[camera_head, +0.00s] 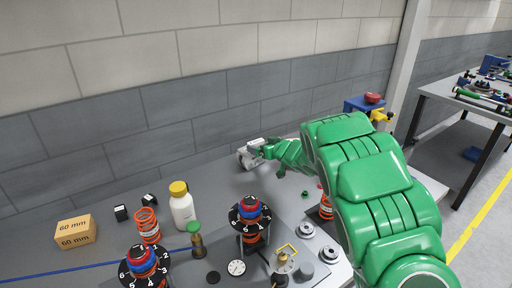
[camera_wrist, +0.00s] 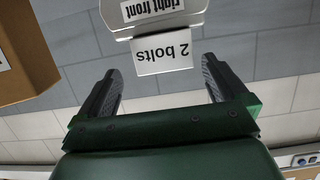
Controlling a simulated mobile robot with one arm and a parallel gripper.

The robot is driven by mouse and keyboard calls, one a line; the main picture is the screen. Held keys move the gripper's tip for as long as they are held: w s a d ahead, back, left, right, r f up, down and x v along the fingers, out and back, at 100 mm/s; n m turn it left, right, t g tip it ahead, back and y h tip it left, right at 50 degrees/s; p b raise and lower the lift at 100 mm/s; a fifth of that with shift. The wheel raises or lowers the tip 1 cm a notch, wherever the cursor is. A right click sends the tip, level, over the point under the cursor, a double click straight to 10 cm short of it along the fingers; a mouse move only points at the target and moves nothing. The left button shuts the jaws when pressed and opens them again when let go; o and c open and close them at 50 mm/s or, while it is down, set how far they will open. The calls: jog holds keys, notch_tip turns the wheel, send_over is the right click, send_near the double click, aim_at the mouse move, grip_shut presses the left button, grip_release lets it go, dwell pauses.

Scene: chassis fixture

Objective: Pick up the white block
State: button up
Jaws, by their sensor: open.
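A white block with printed labels "right front" and "2 bolts" (camera_wrist: 165,54) shows upside down at the top centre of the wrist view. My gripper (camera_wrist: 161,66) is open, with one dark finger to each side of the block's lower part and a visible gap on both sides. In the head view, my green arm reaches to the back of the table, where my gripper (camera_head: 256,149) is beside a small pale object (camera_head: 244,159). I cannot tell there whether this is the same block, as it is small and partly hidden.
A yellow-capped white bottle (camera_head: 182,208), orange spring (camera_head: 147,225), numbered dials (camera_head: 250,214) and a "60 mm" box (camera_head: 75,232) stand on the grey table. A brown box (camera_wrist: 22,60) is at left in the wrist view. The wall (camera_head: 190,125) rises behind the table.

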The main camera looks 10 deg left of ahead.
aim_at(258, 144)
jog(key=shift+x, duration=2.25)
jog(key=shift+s+a, duration=0.15)
jog(key=shift+s, duration=0.05)
jog(key=shift+c, duration=0.5)
jog(key=c, duration=0.9)
jog(key=shift+c, duration=0.2)
